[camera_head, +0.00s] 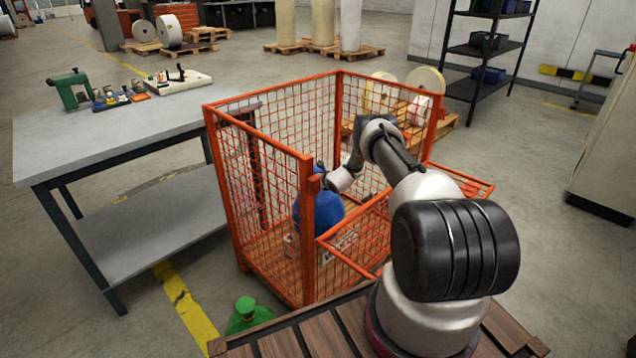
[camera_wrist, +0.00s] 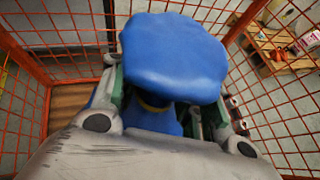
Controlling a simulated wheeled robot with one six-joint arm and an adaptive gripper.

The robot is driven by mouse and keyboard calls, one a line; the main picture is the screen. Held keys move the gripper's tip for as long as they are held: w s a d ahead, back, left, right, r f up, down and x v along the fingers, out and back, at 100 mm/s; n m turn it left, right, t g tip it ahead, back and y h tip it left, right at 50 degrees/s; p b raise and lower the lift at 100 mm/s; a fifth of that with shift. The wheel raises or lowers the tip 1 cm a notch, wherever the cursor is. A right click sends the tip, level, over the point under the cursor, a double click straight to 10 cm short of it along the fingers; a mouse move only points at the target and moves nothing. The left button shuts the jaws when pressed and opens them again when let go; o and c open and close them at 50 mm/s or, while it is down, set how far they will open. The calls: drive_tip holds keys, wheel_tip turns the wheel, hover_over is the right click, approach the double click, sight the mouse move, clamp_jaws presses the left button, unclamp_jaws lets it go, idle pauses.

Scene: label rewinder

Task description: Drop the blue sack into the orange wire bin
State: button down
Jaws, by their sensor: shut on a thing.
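The blue sack (camera_head: 319,212) hangs inside the orange wire bin (camera_head: 222,190), below the end of my arm. In the wrist view the sack (camera_wrist: 175,55) fills the middle, with a broad rounded top and a narrower neck below it. My gripper (camera_wrist: 160,105) is shut on the sack at this neck, where a yellow band shows. Mesh walls of the bin (camera_wrist: 22,75) surround it in the wrist view. In the head view the jaws are mostly hidden by the arm and the bin's post. I cannot tell whether the sack touches the bin's floor.
A grey table (camera_head: 100,135) with a green tool (camera_head: 70,88) stands at the left, close to the bin. The bin's front panel (camera_head: 350,240) is folded down partway. A green sack (camera_head: 247,315) lies on the floor in front. A dark shelf rack (camera_head: 480,50) stands behind.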

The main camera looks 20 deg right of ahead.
drive_tip(key=shift+w+f, duration=0.15)
drive_tip(key=shift+f, duration=0.45)
drive_tip(key=shift+f, duration=0.5)
drive_tip(key=c, duration=0.8)
unclamp_jaws()
drive_tip(key=shift+f, duration=0.1)
drive_tip(key=shift+o, duration=0.2)
drive_tip(key=shift+r, duration=0.25)
drive_tip(key=v, duration=1.2)
drive_tip(key=shift+r, duration=0.4)
